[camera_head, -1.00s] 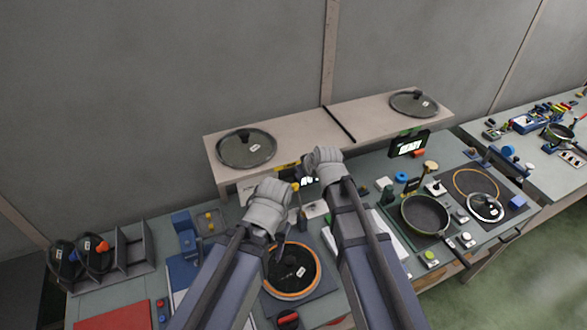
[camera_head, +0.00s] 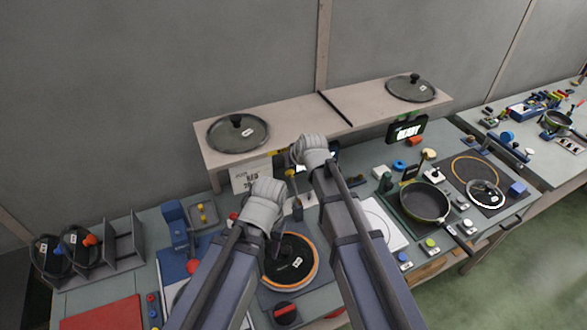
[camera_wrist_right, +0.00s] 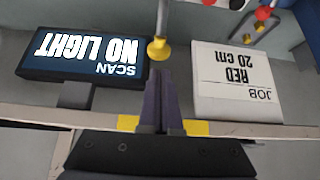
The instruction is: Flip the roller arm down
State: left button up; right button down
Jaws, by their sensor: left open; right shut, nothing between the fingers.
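What looks like the roller arm, a thin grey lever with a yellow knob (camera_head: 290,175), stands raised behind the pan station. Its knob (camera_wrist_right: 158,49) also shows in the right wrist view. My right gripper (camera_wrist_right: 161,74) is shut and empty, its tips close to that knob; I cannot tell whether they touch. In the head view its fingers are hidden behind my right wrist. My left gripper (camera_head: 275,239) is open, near the dark pan disc with the orange rim (camera_head: 290,286), and its fingers are partly hidden by my arm.
A shelf (camera_head: 290,137) carrying two glass lids runs behind. A white job card (camera_wrist_right: 235,80) reading "RED 20 cm" and a scan display (camera_wrist_right: 82,58) reading "NO LIGHT" flank the knob. A green-rimmed pan (camera_head: 425,203) is at right, a lid rack (camera_head: 122,250) at left.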

jog(key=b+x, duration=0.1)
jog(key=x, duration=0.1)
jog(key=shift+w+f, duration=0.2)
jog(key=shift+f, duration=0.1)
pick_arm(q)
notch_tip(320, 180, down, 2)
jog(key=shift+f, duration=0.1)
pick_arm(e)
jog(key=shift+r, duration=0.1)
jog(key=shift+s, duration=0.15)
